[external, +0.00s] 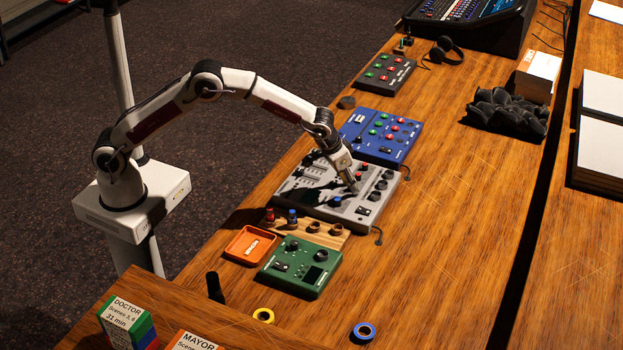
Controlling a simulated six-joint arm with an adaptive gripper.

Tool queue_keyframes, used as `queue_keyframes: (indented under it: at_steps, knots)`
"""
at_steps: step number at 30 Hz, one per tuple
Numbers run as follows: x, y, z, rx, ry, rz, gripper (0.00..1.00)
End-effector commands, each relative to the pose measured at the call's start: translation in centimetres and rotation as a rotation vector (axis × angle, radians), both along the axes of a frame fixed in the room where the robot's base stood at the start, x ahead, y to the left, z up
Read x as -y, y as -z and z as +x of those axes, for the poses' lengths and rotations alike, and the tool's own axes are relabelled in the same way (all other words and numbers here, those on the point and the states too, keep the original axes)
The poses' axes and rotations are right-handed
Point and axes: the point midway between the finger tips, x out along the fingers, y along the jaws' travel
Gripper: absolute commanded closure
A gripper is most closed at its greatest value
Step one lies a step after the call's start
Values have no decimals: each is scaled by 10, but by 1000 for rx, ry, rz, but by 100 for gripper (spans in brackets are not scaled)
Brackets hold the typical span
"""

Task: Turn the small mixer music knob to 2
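A grey box with a black pattern, slider-like slots and several knobs (310,213) lies in the middle of the desk and looks like the small mixer. Black knobs (381,185) line its right side, and a blue knob (337,202) sits near its front. Labels and settings are too small to read, so I cannot tell which knob is music. My gripper (354,189) points down over the right part of this box, close to its top, between the blue knob and the black knobs. Its fingertips are too small to show whether they are open, shut or touching anything.
A blue box (402,128) stands just behind the grey box. A wooden block with small pegs (329,240), an orange tray (233,246) and a green box (316,275) are in front. Black foam (507,118) lies at the right. The desk right of the boxes is mostly clear.

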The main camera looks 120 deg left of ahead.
Motion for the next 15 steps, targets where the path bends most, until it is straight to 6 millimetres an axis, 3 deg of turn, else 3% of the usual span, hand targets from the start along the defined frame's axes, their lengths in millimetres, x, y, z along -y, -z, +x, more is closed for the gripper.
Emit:
queue_keyframes:
  at_steps: [8,15]
  knots:
    - [1,-3,0,2,0,1,69]
    - [5,-19,-3,3,1,1,69]
